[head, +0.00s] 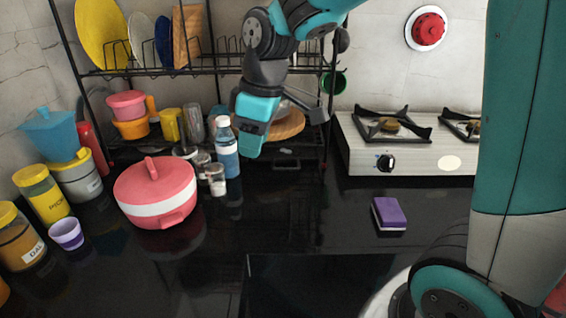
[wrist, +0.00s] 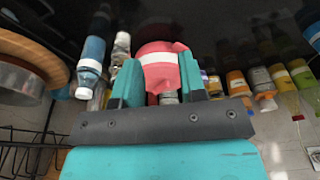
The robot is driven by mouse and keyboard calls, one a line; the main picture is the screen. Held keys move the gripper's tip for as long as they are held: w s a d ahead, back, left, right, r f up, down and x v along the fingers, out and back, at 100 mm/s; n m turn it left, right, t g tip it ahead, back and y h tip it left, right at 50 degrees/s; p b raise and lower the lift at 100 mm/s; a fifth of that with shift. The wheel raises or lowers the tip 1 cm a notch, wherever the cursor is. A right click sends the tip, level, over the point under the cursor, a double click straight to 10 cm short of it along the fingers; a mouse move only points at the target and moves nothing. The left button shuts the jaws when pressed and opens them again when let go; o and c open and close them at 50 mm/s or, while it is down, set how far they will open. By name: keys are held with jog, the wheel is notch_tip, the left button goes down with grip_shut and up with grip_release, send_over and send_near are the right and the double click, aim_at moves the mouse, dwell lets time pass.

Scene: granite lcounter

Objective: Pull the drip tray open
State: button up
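The drip tray (head: 285,164) appears as a dark front with a small handle outline, low under the dish rack; it is hard to tell from the black counter, and it looks shut. My gripper (head: 250,148) hangs in front of the rack, above and left of that handle, pointing down. In the wrist view my gripper (wrist: 158,78) has its two teal fingers apart, with nothing held between them. I cannot make out the tray in the wrist view.
A blue-labelled bottle (head: 226,148) and small jars stand just left of my gripper. A pink pot (head: 156,192) is further left. A purple sponge (head: 389,215) lies right, before the stove (head: 405,150). The dish rack (head: 205,70) stands behind. The middle counter is clear.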

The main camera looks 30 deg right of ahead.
jog(key=w+d+f+n+h, duration=0.1)
jog(key=w+d+f+h, duration=0.1)
jog(key=w+d, duration=0.8)
jog(key=h, duration=0.1)
send_near(285, 169)
jog(key=shift+n, duration=0.5)
jog(key=f, duration=0.2)
jog(key=w+f+p, duration=0.1)
jog(key=f, duration=0.2)
jog(key=d+f, duration=0.1)
jog(key=f, duration=0.2)
jog(key=shift+w, duration=0.25)
jog(key=shift+c, duration=0.2)
grip_shut()
